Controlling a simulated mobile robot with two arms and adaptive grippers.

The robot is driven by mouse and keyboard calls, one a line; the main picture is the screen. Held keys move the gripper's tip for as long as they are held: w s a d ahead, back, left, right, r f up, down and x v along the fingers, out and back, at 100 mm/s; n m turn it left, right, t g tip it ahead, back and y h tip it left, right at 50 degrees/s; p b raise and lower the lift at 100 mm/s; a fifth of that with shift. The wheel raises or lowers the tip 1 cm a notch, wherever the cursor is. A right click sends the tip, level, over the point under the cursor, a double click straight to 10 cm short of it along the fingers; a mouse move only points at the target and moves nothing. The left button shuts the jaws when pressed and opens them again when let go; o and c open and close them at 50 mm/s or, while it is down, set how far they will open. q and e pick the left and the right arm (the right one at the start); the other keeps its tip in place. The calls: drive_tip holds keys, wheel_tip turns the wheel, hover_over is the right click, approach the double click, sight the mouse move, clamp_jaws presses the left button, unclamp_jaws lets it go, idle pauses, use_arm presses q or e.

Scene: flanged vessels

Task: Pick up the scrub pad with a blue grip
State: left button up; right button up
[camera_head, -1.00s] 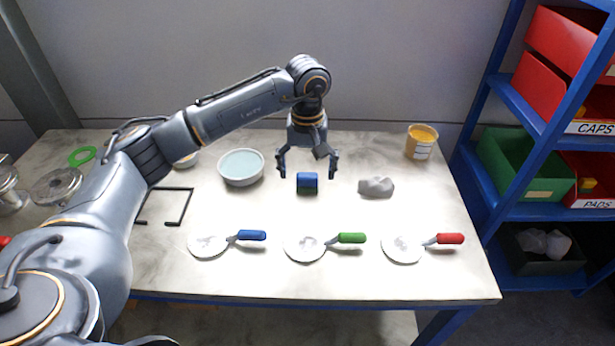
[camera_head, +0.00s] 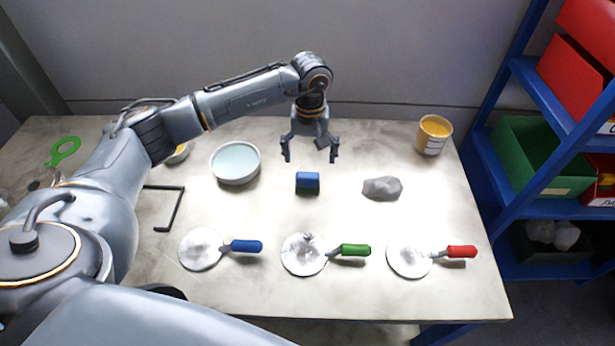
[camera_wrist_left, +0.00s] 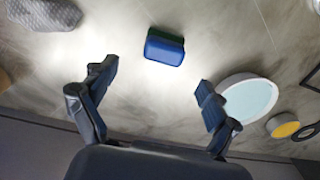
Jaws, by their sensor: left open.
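The scrub pad with a blue grip (camera_head: 307,183) is a small block, blue on top with a dark green part. It lies on the table (camera_head: 345,293) near the middle, and nothing touches it. In the left wrist view the scrub pad (camera_wrist_left: 165,47) lies beyond the fingertips, roughly between their lines. My left gripper (camera_head: 310,155) is open and empty, above the table on the far side of the pad in the head view. Its two spread fingers also show in the left wrist view (camera_wrist_left: 158,92). My right gripper is not in view.
A bowl of pale liquid (camera_head: 235,162) stands left of the pad, and a grey lump (camera_head: 382,188) lies right. Three round discs with blue (camera_head: 247,246), green (camera_head: 356,250) and red (camera_head: 461,252) handles line the front. A yellow-filled tub (camera_head: 433,135) stands at back right.

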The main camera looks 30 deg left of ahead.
sight(307, 175)
use_arm(q)
wheel_tip(307, 175, down, 2)
drive_tip(key=shift+w+a+f, duration=0.1)
drive_tip(key=shift+f, duration=0.1)
drive_tip(key=shift+w+f, duration=0.1)
drive_tip(key=shift+f, duration=0.2)
drive_tip(key=f+p, duration=0.1)
drive_tip(key=s+f+p, duration=0.1)
drive_tip(key=p, duration=0.1)
drive_tip(key=shift+s+f, duration=0.15)
drive_tip(key=shift+f, duration=0.15)
wheel_tip(307, 175, down, 2)
drive_tip(key=shift+f, duration=0.3)
drive_tip(key=c, duration=1.3)
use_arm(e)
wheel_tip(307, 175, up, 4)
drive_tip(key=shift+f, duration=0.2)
